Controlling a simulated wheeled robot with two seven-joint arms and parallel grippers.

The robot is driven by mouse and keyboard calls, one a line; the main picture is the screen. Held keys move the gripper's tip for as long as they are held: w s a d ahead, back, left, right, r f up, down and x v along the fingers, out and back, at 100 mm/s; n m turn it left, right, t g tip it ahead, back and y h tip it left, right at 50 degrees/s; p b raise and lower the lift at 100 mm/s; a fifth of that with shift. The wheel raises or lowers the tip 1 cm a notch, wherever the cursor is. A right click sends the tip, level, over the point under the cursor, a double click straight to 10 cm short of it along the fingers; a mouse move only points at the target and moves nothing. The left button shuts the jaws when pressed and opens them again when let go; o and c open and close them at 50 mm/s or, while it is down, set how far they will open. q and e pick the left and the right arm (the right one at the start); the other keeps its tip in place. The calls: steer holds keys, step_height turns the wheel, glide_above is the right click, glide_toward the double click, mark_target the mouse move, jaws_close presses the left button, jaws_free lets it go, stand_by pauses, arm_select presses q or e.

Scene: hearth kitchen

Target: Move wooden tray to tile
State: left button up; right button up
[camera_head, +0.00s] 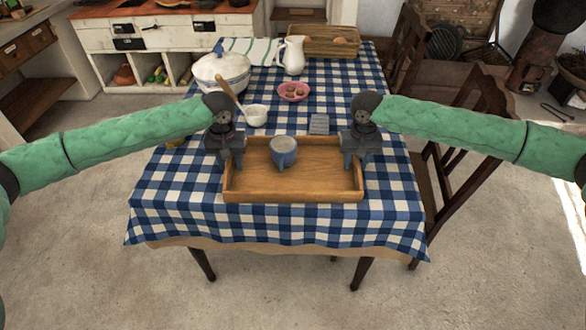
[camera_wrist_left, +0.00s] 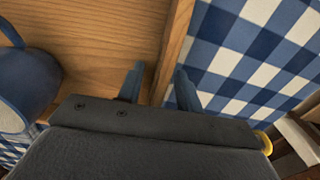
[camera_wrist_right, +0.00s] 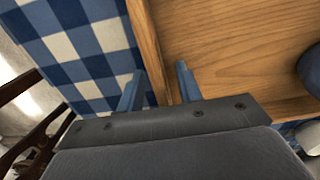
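The wooden tray (camera_head: 315,187) lies flat near the front of the checkered table, with a blue-grey mug (camera_head: 284,152) standing in it. My left gripper (camera_head: 232,165) is at the tray's left wall; in the left wrist view its fingers (camera_wrist_left: 160,85) stand apart on either side of that wall. My right gripper (camera_head: 356,165) is at the right wall; in the right wrist view its fingers (camera_wrist_right: 159,87) also straddle the wall, with a gap showing. A small grey ribbed square (camera_head: 319,124) lies behind the tray; I cannot tell if it is the tile.
Behind the tray are a white pot (camera_head: 221,72) with a wooden spoon, a small white cup (camera_head: 256,115), a pink plate (camera_head: 293,91) with food, a white jug (camera_head: 291,55) and a bread crate (camera_head: 325,40). Chairs (camera_head: 470,150) stand at right. The cloth before the tray is clear.

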arm_select(q)
steer(key=shift+f, duration=0.2)
arm_select(e)
steer(key=shift+f, duration=0.15)
arm_select(q)
jaws_close()
arm_select(e)
jaws_close()
arm_select(q)
steer(key=shift+r, duration=0.2)
